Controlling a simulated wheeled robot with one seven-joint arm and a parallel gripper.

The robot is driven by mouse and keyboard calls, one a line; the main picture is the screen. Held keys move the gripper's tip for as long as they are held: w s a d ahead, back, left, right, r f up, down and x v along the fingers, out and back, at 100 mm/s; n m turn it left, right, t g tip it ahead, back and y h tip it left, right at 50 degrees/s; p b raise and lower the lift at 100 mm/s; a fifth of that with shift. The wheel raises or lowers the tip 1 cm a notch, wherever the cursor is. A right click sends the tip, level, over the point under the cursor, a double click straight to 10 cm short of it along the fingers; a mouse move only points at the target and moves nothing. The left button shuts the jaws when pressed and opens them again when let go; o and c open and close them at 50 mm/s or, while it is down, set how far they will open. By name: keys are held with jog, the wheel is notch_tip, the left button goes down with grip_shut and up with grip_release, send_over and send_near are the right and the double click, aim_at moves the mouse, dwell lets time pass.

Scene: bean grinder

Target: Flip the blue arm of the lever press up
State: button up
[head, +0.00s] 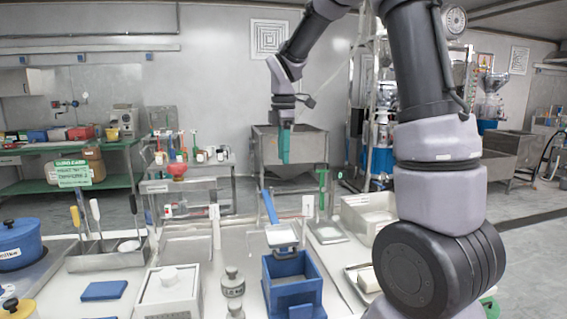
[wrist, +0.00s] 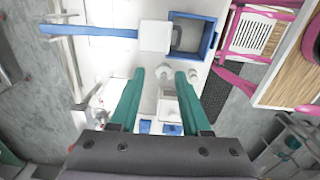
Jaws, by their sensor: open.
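The lever press has a blue box body (head: 292,272) on the table in the lower middle of the head view, with a pale square plate (head: 282,236) at its far side. Its long blue arm (head: 268,206) runs from the plate away from me. In the wrist view, the blue arm (wrist: 90,31) extends left from the plate (wrist: 155,36), and the open blue box (wrist: 190,36) lies to the right. My gripper (head: 285,161) hangs with teal fingers pointing down, beyond and above the arm. In the wrist view my gripper (wrist: 160,74) is open and empty, apart from the arm.
A green-handled press (head: 322,190) stands right of the blue arm. A white box (head: 168,293) and a grey grinder-like piece (head: 232,282) stand to the left. A steel sink (head: 290,150) is behind. The wrist view shows a pink-framed rack (wrist: 250,35) at the right.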

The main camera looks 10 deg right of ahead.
jog(key=shift+f, duration=1.5)
grip_shut()
grip_release()
notch_tip(320, 180, up, 11)
jog(key=shift+s, duration=0.15)
dwell(0.6)
